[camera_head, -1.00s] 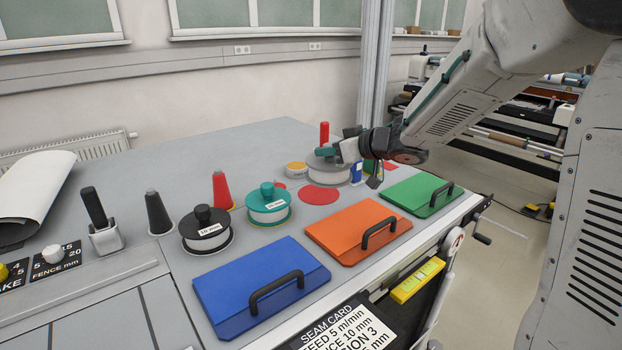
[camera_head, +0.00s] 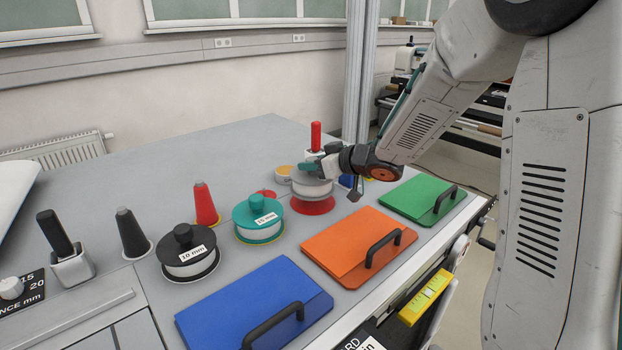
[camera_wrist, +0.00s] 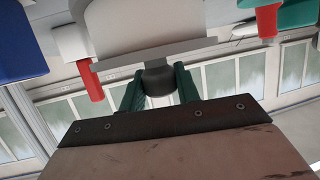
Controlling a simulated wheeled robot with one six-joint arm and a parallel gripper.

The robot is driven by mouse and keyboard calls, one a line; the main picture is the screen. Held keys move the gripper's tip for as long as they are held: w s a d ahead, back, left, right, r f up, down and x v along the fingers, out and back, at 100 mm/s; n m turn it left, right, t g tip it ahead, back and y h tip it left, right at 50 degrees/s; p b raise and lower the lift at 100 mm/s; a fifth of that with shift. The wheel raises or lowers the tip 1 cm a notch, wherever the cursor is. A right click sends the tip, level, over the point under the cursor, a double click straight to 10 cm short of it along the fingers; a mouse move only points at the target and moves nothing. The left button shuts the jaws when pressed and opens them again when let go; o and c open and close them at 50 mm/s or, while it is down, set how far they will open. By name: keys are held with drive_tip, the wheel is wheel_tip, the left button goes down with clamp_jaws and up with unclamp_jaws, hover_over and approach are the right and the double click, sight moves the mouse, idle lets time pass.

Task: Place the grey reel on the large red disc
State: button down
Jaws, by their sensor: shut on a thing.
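The grey reel (camera_head: 312,187) is at the middle right of the table in the head view, over the large red disc (camera_head: 313,207). The disc's front part shows below the reel; its rear is hidden. I cannot tell whether the reel touches the disc or hangs just above it. My gripper (camera_head: 314,168) is shut on the reel's top knob. In the wrist view the green fingers (camera_wrist: 160,88) close on both sides of the dark knob (camera_wrist: 159,78), with the pale reel body (camera_wrist: 150,25) beyond it.
A teal reel (camera_head: 258,219) and a black reel (camera_head: 188,252) stand to the left. Blue (camera_head: 245,305), orange (camera_head: 352,240) and green (camera_head: 418,197) lidded panels with handles line the front. A red-handled item (camera_head: 316,136) stands just behind my gripper. The rear left table is clear.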

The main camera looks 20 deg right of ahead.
sight(312, 173)
drive_tip(key=shift+f, duration=1.85)
drive_tip(key=shift+a+f, duration=0.1)
drive_tip(key=shift+f, duration=0.05)
drive_tip(key=c, duration=1)
unclamp_jaws()
